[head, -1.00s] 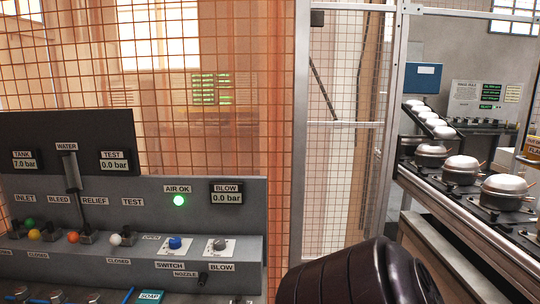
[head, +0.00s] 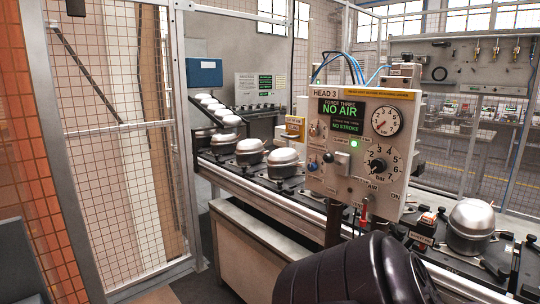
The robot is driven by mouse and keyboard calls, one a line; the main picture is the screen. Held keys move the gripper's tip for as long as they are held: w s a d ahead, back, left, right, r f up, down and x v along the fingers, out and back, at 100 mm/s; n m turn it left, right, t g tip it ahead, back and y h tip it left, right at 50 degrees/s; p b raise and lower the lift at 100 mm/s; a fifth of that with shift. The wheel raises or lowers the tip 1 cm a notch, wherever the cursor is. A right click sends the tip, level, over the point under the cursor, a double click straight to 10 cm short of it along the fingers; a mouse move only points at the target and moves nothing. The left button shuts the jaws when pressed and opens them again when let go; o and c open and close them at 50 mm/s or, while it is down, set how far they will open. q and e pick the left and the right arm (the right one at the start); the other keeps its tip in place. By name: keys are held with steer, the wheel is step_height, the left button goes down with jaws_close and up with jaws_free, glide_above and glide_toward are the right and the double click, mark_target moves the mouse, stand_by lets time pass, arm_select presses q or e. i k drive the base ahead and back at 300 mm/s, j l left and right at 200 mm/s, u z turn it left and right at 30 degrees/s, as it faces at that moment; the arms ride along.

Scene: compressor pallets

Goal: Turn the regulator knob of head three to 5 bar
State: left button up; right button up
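The head three panel (head: 361,150) is a pale upright box labelled HEAD 3, right of the middle in the head view. Its green display (head: 340,114) reads FORCE THREE NO AIR and NO STROKE. The regulator knob (head: 378,165) is black and round, inside a numbered dial marked bar; its exact setting is too small to read surely. A round gauge (head: 387,121) with a red needle sits above it. A small green lamp (head: 354,144) is lit. Neither gripper shows in this view.
A conveyor (head: 300,199) with several silver compressors (head: 284,164) runs behind and below the panel. A red-handled valve (head: 364,209) hangs under the panel. A mesh fence (head: 120,150) stands at the left. Bare floor shows at lower left of the conveyor.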

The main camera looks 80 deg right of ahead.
mark_target(378, 165)
steer(key=z, duration=3.05)
